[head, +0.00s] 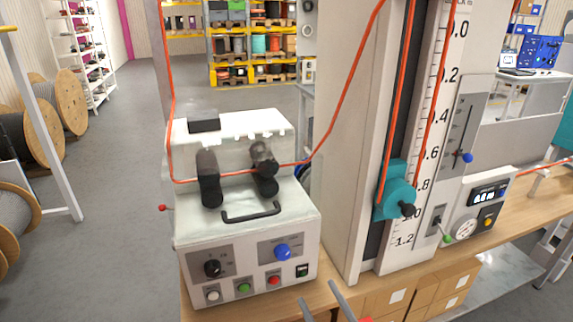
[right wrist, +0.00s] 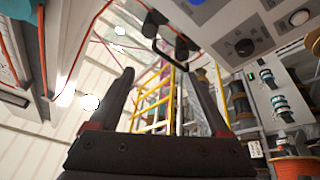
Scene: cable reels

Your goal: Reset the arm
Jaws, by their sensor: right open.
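My right gripper (head: 324,298) shows only as two grey fingertips at the bottom edge of the head view, in front of the bench beside the white machine. In the right wrist view the same gripper (right wrist: 159,76) has its two dark fingers spread apart, with nothing between them. The rest of my right arm is hidden below the head view. My left gripper is not in view.
A white machine (head: 247,255) with knobs, buttons and a black handle (head: 251,216) stands on the wooden bench (head: 520,207). An orange cable (head: 341,107) runs over it to the tall scale column (head: 345,170). A teal slider (head: 393,189) sits on the column. Cartons (head: 440,290) lie under the bench.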

